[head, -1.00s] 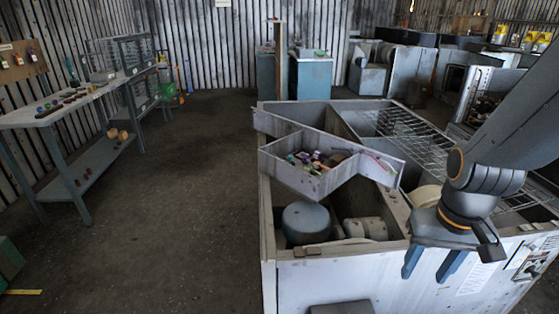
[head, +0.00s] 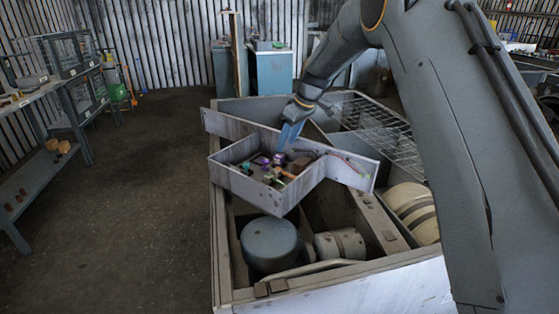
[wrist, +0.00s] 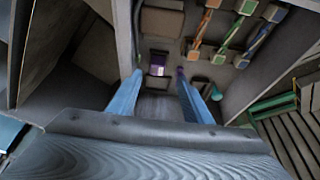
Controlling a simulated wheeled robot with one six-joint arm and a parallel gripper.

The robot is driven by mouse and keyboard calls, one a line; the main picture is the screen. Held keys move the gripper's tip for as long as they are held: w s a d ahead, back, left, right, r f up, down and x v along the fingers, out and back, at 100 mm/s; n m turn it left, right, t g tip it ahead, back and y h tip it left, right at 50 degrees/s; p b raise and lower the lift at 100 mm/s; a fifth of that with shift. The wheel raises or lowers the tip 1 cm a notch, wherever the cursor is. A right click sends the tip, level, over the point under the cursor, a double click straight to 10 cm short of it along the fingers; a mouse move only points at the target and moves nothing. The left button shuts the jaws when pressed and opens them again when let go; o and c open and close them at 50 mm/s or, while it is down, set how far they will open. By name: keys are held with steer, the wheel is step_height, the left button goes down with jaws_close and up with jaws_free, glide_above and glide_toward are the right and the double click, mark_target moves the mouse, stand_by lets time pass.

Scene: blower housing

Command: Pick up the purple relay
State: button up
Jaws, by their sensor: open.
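A small purple bit shows by the right fingertip in the wrist view.
Several orange, green and blue parts (wrist: 232,38) lie in the tray to the right in the wrist view. Tray walls (wrist: 280,55) rise close on the right. The tray rests across an open housing with a blue-grey drum (head: 269,243) and a wire rack (head: 385,130).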

mark_target(281, 156)
steer(key=shift+w+p+x, duration=0.15)
steer(key=shift+p+x, duration=0.35)
steer(key=shift+x, duration=1.45)
steer(key=shift+w+p+x, duration=0.1)
steer(key=shift+p+x, duration=0.4)
steer(key=shift+x, duration=1.45)
steer(key=shift+r, duration=0.1)
steer(key=shift+c, duration=0.4)
steer(key=c, duration=0.8)
